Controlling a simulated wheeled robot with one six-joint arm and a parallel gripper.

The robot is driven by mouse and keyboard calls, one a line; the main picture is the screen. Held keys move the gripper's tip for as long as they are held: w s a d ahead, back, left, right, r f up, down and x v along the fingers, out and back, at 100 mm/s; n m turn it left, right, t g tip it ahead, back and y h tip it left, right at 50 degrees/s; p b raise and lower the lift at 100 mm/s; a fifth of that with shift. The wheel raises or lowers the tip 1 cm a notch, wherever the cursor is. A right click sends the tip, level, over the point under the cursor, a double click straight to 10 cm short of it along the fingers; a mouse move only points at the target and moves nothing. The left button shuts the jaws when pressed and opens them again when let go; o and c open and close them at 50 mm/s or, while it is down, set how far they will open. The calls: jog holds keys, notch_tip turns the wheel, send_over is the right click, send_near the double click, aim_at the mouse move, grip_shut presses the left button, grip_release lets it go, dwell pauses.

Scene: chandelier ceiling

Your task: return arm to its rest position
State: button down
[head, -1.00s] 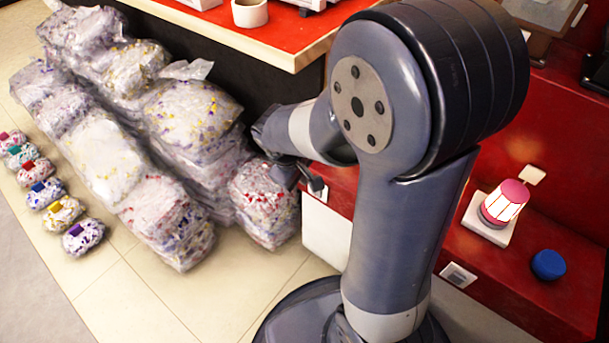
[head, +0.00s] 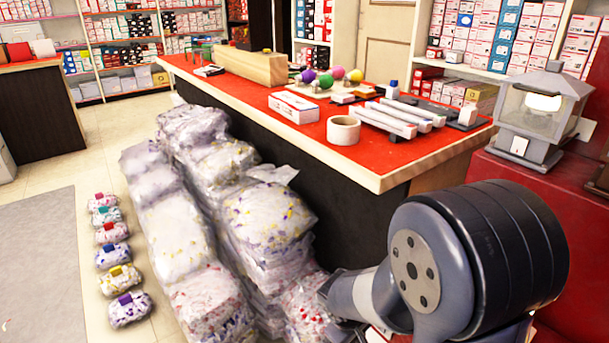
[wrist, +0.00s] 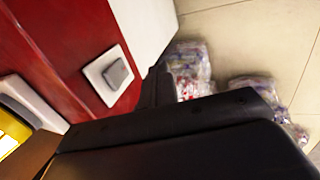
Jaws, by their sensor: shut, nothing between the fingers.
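My arm (head: 420,265) is folded at the lower right of the head view, beside the red-topped counter and the bagged piles. Its lower part is cut off by the frame edge, and the gripper end is not clear there. In the wrist view my gripper (wrist: 158,88) shows as dark parts across the lower half. It is shut with nothing held. Its tips are hard to make out.
Stacked clear bags (head: 225,215) stand close to the left of my arm. Small bags (head: 112,255) line the floor. The red-topped counter (head: 300,135) lies beyond. A wall switch (wrist: 115,75) on a red panel is near my gripper. Pale floor is open at left.

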jog(key=p+v, duration=0.3)
jog(key=v, duration=0.5)
jog(key=shift+r, duration=0.2)
jog(key=shift+w+d, duration=0.1)
jog(key=shift+d, duration=0.05)
